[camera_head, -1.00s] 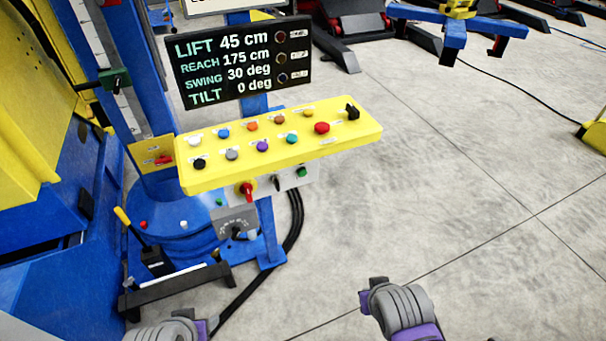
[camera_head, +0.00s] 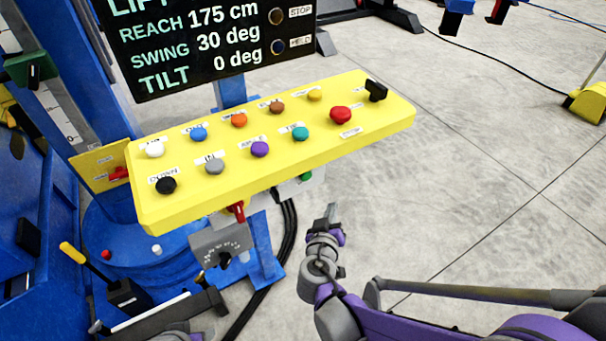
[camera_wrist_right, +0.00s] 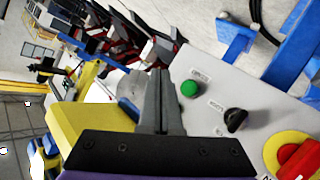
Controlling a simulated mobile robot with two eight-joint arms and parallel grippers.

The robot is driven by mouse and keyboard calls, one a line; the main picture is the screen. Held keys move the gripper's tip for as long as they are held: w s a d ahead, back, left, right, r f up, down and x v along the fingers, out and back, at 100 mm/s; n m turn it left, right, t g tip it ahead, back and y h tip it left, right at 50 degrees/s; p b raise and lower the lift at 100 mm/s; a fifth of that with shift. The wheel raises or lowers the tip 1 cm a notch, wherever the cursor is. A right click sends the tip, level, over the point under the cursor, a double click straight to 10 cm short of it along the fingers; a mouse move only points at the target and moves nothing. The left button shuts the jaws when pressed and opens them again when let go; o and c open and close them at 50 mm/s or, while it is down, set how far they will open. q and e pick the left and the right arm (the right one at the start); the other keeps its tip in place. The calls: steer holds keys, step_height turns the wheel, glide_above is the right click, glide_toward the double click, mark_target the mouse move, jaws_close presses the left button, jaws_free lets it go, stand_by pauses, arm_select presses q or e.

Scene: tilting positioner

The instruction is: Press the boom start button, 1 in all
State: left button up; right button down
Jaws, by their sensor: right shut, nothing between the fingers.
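A small green button (camera_head: 306,176) is partly visible on the grey box under the yellow control panel (camera_head: 300,152). In the right wrist view the green button (camera_wrist_right: 190,88) sits on the grey box face with a label that I cannot read clearly. My right gripper (camera_head: 332,212) is below and to the right of the panel, near the box. In the wrist view its fingers (camera_wrist_right: 158,75) are together and empty, left of the green button, with no contact visible. My left gripper is out of view.
A dark selector knob (camera_wrist_right: 236,118) and a red knob on yellow (camera_wrist_right: 297,160) share the box. Several coloured buttons and a black switch (camera_head: 376,90) top the panel. A display (camera_head: 208,45) stands behind.

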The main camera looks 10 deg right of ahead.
steer(key=shift+a, duration=0.1)
stand_by(0.3)
steer(key=w+a, duration=0.3)
steer(key=w, duration=0.5)
steer(key=shift+w, duration=0.2)
steer(key=shift+w, duration=0.1)
stand_by(1.9)
steer(key=shift+w+a, duration=0.1)
steer(key=shift+w, duration=0.2)
